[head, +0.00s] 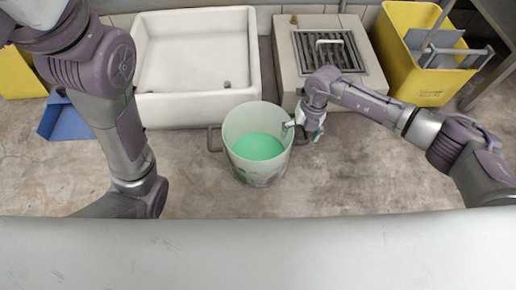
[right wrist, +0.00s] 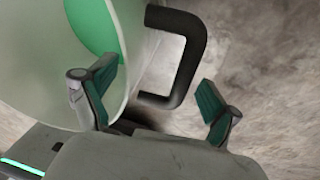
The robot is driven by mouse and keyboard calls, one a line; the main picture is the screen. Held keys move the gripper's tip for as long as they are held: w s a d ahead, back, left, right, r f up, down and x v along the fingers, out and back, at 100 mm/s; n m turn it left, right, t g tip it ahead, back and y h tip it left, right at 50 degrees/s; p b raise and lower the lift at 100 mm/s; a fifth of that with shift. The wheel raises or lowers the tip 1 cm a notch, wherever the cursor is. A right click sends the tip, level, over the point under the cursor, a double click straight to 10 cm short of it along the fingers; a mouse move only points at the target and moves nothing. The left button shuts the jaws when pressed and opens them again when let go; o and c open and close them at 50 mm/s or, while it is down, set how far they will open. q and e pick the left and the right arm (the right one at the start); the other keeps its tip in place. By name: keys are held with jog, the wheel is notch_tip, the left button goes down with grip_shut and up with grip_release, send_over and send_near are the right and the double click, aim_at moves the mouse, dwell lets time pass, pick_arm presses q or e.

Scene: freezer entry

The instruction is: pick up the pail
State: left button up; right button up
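The pail (head: 258,148) is a pale, round tub with green liquid inside, standing upright on the floor. It has a dark handle on its left side (head: 213,139) and another on its right. My right gripper (head: 305,126) is at the pail's right side. In the right wrist view, the gripper (right wrist: 155,95) is open, with the dark handle (right wrist: 190,55) just beyond and between its green-padded fingertips. One finger is close to the pail's wall (right wrist: 60,60); I cannot tell whether it touches. My left arm hangs at the left of the head view, and its gripper is out of view.
A white basin (head: 195,108) stands behind the pail. A block with a grated drain (head: 328,52) is behind it to the right, with a yellow mop bucket (head: 415,85) farther right. A blue dustpan (head: 68,122) lies left. Floor around the pail is clear.

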grip_shut()
jog(key=shift+w+a+r, duration=0.1)
jog(key=shift+r, duration=0.15)
